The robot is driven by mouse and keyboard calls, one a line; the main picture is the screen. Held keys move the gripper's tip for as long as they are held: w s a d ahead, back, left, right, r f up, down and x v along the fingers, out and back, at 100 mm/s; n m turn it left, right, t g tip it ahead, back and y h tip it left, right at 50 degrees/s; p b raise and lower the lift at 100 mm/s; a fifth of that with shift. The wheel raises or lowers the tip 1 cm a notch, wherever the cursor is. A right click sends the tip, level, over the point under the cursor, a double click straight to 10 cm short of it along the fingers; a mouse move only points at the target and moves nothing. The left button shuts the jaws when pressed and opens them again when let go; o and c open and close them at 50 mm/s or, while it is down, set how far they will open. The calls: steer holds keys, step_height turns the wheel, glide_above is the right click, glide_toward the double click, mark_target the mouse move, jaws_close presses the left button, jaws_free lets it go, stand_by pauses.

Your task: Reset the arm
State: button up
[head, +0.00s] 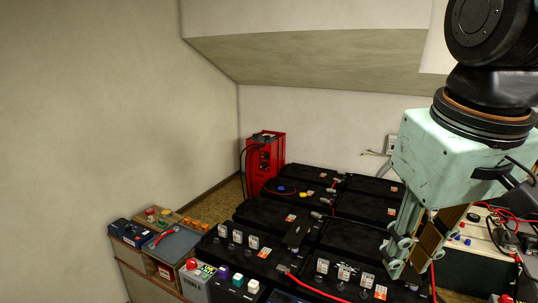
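My gripper (410,262) is at the right of the head view, pale green with brown pads on its fingers. It points down in front of the black batteries (355,237). The fingers overlap from this side, so I cannot tell how far apart they are. I see no object clearly held in it. My arm comes in from the top right corner.
A red charger unit (265,158) stands at the back against the wall. A bench (170,242) with tools and coloured buttons is at the lower left. Red and black cables (497,222) lie on equipment at the right. Open air is at the upper left.

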steer(key=s+f+m+t, duration=0.1)
steer(key=s+f, duration=0.1)
steer(key=s, duration=0.7)
steer(key=shift+s+a+f+m, duration=0.2)
steer(key=shift+s+a+m, duration=0.05)
steer(key=shift+s+m, duration=0.05)
steer(key=shift+o, duration=0.7)
steer(key=shift+w, duration=0.1)
stand_by(1.6)
